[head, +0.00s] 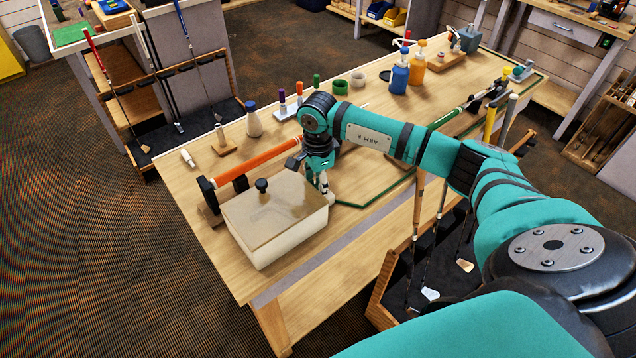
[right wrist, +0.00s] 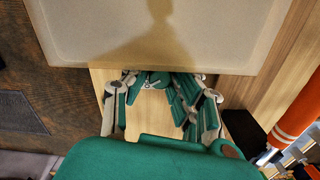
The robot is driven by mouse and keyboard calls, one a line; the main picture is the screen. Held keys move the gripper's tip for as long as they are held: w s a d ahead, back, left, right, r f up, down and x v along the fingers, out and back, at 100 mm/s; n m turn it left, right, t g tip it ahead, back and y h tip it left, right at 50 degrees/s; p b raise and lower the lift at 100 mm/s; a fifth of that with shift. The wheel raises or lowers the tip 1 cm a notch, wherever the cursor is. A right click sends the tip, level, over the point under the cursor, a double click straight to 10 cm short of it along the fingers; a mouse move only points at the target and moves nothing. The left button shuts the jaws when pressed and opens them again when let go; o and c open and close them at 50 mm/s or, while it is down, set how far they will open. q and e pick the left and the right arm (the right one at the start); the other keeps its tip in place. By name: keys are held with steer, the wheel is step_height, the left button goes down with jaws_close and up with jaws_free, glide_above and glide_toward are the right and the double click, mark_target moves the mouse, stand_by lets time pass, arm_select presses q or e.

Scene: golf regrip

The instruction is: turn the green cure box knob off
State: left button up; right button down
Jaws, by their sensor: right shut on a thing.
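The cure box (head: 272,236) is a cream box with a translucent tan lid and a black knob (head: 262,185) on top. My right gripper (head: 326,193) is at the box's right end, pointing down. In the right wrist view its fingers close on a small green knob (right wrist: 157,78) at the foot of the box wall. The fingers hide most of this knob, so its turn position cannot be told. My left gripper is not in view.
A club with an orange grip (head: 258,158) lies just behind the box. Bare bench top (head: 190,190) lies left of the box.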

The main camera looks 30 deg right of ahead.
steer(key=n+b, duration=0.2)
steer(key=b, duration=0.1)
steer(key=shift+w+f+b, duration=0.1)
steer(key=shift+f+b, duration=0.1)
steer(key=shift+b, duration=0.1)
steer(key=shift+r+n, duration=0.2)
steer(key=shift+n, duration=0.2)
steer(key=c, duration=1.1)
jaws_free()
steer(key=shift+r, duration=0.15)
step_height(320, 180, up, 12)
steer(key=shift+f, duration=0.1)
